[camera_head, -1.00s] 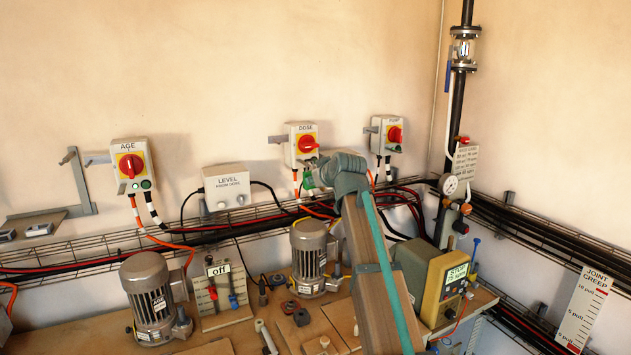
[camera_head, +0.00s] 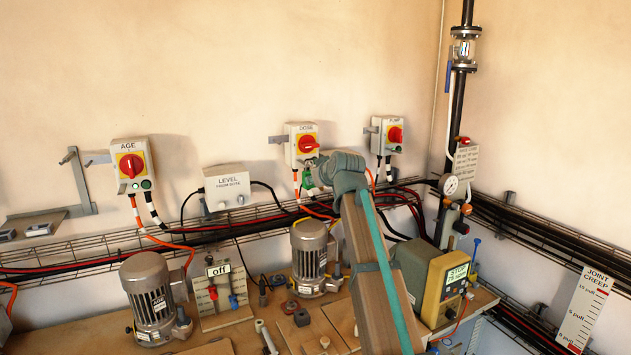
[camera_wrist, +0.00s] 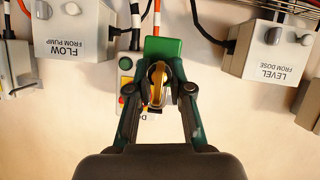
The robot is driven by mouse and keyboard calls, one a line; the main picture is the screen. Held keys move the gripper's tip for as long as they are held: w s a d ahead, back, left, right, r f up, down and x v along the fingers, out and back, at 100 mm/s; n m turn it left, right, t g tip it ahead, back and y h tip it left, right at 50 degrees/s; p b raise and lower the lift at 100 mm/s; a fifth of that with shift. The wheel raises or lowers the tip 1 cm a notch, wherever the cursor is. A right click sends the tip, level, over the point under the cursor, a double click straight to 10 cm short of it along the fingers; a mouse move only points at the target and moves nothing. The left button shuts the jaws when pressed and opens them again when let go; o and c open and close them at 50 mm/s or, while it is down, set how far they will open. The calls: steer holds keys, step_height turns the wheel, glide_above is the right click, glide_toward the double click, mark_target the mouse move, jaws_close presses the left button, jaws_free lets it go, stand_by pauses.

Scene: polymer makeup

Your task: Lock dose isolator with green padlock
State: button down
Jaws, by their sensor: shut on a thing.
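The dose isolator (camera_head: 300,150), a white box with a red knob on a yellow plate, is on the back wall below its DOSE label. My gripper (camera_wrist: 158,76) is shut on the green padlock (camera_wrist: 163,47), which also shows in the head view (camera_head: 311,182). The padlock is at the isolator's lower front. In the wrist view, which is upside down, a brass-coloured curved part shows between my fingers. I cannot tell whether the shackle passes through the isolator.
The AGE isolator (camera_head: 131,166) and LEVEL box (camera_head: 227,187) are to the left. Another red-knob isolator (camera_head: 387,134) is close on the right. A FLOW box (camera_wrist: 76,30) flanks my gripper in the wrist view. Cables and a wire tray (camera_head: 90,258) run below. Motors stand on the bench.

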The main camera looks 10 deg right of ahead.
steer(key=shift+w+a+b, duration=0.15)
steer(key=shift+w+a, duration=0.05)
steer(key=shift+w, duration=0.6)
steer(key=shift+w+a+b, duration=0.15)
steer(key=shift+w+a, duration=0.05)
steer(key=shift+w, duration=0.55)
steer(key=c, duration=1)
jaws_free()
steer(key=v, duration=1.2)
steer(key=shift+r, duration=0.1)
